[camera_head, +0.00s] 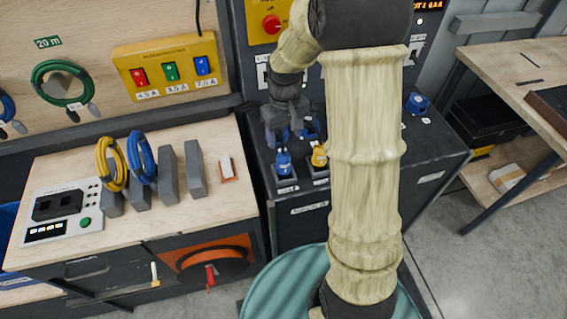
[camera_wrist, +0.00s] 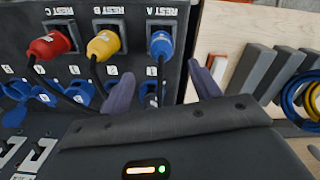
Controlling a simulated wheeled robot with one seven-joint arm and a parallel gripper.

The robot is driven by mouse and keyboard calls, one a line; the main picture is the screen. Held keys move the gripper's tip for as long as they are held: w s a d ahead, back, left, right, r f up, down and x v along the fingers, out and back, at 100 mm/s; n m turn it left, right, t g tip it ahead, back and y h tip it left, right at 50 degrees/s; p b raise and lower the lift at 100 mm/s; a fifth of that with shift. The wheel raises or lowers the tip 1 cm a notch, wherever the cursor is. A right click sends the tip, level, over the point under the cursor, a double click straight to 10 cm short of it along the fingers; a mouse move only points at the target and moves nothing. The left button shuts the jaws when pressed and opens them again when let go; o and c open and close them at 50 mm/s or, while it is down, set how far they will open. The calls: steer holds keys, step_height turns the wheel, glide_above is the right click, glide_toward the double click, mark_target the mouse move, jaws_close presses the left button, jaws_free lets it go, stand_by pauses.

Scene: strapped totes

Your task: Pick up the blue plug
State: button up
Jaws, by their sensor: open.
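The blue plug (camera_head: 284,162) sits in a holder near the left end of the dark console top. In the wrist view the blue plug (camera_wrist: 161,45) rests in the socket marked REST A, with a dark cable running down from it. My gripper (camera_head: 285,131) is above and behind the plug in the head view, apart from it. In the wrist view my gripper (camera_wrist: 162,86) has its two fingers spread and empty, with the plug beyond the fingertips, roughly in line with the gap.
A yellow plug (camera_wrist: 103,45) in REST B and a red plug (camera_wrist: 50,44) in REST C stand beside the blue one. Several blue capped sockets (camera_wrist: 84,91) line the console. A wooden bench (camera_head: 140,215) with grey blocks and coiled yellow and blue cables adjoins it.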

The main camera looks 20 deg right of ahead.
mark_target(285, 154)
step_height(285, 154, down, 8)
steer(key=shift+p, duration=0.7)
steer(key=shift+w+f+p, duration=0.2)
steer(key=shift+f+p, duration=0.95)
steer(key=shift+f, duration=1.45)
steer(key=shift+a, duration=0.1)
steer(key=shift+c, duration=0.2)
steer(key=c, duration=1.1)
